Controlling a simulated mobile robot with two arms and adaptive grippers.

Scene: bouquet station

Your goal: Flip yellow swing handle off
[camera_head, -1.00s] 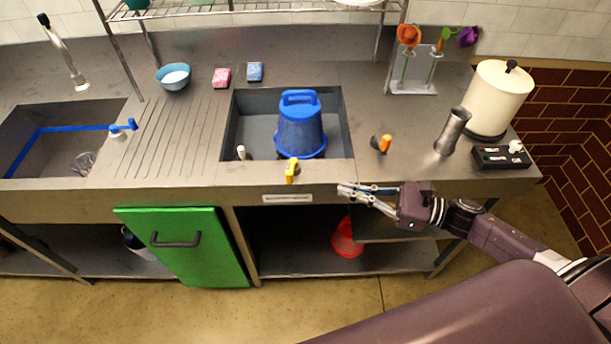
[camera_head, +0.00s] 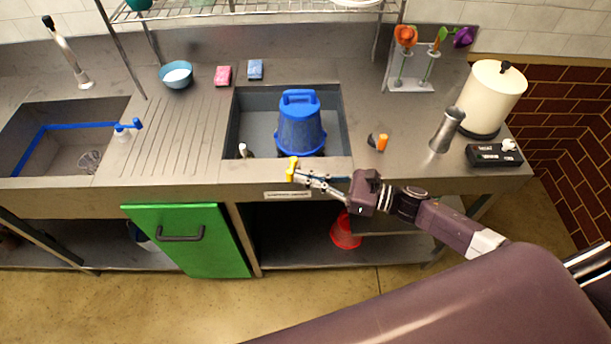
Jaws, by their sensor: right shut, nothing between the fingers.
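The yellow swing handle (camera_head: 292,169) stands upright at the front edge of the middle basin, on the counter's front face. My right gripper (camera_head: 299,176) is shut and empty, with its fingertips right beside the handle's right side. They look to be at or very near contact, but I cannot tell whether they touch. The fingertips partly overlap the handle's lower part. My left gripper is not in view.
A blue bucket (camera_head: 300,126) stands upside down in the middle basin (camera_head: 256,108). An orange handle (camera_head: 381,142) stands on the counter to the right. A green door (camera_head: 190,241) hangs open below left. A red bucket (camera_head: 346,232) sits on the lower shelf.

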